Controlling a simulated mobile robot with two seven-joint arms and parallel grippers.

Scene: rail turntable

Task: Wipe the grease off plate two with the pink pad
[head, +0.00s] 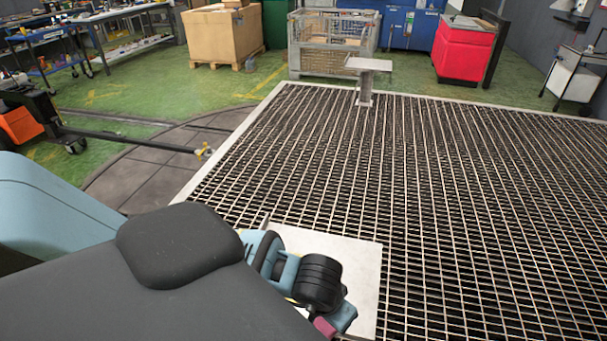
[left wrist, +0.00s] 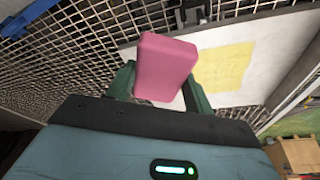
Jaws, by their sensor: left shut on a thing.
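My left gripper (left wrist: 157,88) is shut on the pink pad (left wrist: 165,68), with a green finger on either side of it. In the left wrist view, a pale plate (left wrist: 262,86) lies beyond the pad with a yellow grease patch (left wrist: 222,67) on it. The pad overlaps the plate's left part in the picture; I cannot tell whether they touch. In the head view, a white plate (head: 358,262) lies on the grating, partly covered by my left arm. A bit of the pad (head: 323,328) shows there. No number is readable on the plate. My right gripper is not in view.
A metal grating (head: 480,210) fills the floor ahead and to the right. A small pale plate on a post (head: 368,64) stands at its far edge. A wire cage (head: 333,45), a wooden crate (head: 222,35) and a red bin (head: 463,50) stand behind.

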